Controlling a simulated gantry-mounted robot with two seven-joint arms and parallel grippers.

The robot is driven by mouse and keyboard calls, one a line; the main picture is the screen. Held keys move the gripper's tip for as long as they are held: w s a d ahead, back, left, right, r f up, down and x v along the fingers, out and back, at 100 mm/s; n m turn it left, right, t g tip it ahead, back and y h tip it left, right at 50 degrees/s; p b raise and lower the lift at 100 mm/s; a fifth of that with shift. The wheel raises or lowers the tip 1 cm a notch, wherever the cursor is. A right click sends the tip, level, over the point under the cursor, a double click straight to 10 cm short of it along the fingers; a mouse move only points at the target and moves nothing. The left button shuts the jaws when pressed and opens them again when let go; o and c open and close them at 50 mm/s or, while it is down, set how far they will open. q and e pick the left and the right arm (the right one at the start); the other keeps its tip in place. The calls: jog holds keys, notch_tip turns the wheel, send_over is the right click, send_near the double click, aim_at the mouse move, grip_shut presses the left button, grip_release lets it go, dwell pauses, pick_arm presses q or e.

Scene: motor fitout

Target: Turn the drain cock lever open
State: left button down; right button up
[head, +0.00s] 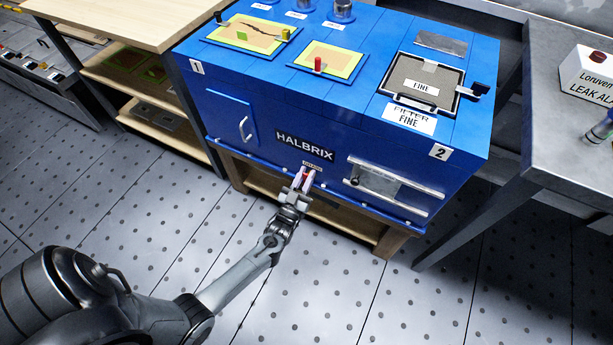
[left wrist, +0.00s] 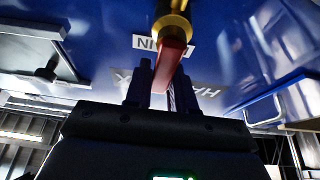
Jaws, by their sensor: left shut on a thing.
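The drain cock lever is a red handle, seen in the left wrist view (left wrist: 170,62) below a brass fitting (left wrist: 173,22). It sits on the lower front of the blue HALBRIX machine (head: 260,135), beside a small white label partly hidden by the fitting. In the head view only a little red of the lever (head: 306,175) shows between the fingers. My left gripper (head: 303,178) is shut on the lever, with its dark fingers (left wrist: 163,88) on either side of it in the left wrist view. My right gripper is not in view.
A rail runs along the machine's lower front. A silver-framed panel (head: 395,185) is to the right of the lever and a door handle (head: 244,129) to the left. A wooden shelf unit (head: 115,20) stands left, a grey bench (head: 540,130) right. The floor in front is clear.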

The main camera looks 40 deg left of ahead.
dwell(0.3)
pick_arm(q)
jog(key=c, duration=1)
grip_release()
jog(key=shift+c, duration=0.2)
jog(key=shift+s+d+f, duration=0.15)
jog(key=shift+s+f, duration=0.05)
jog(key=shift+s, duration=0.35)
jog(key=p+v, duration=0.2)
jog(key=v, duration=0.7)
jog(key=shift+s+p, duration=0.25)
jog(key=shift+p, duration=0.05)
jog(key=shift+d+f, duration=0.1)
jog(key=shift+d, duration=0.05)
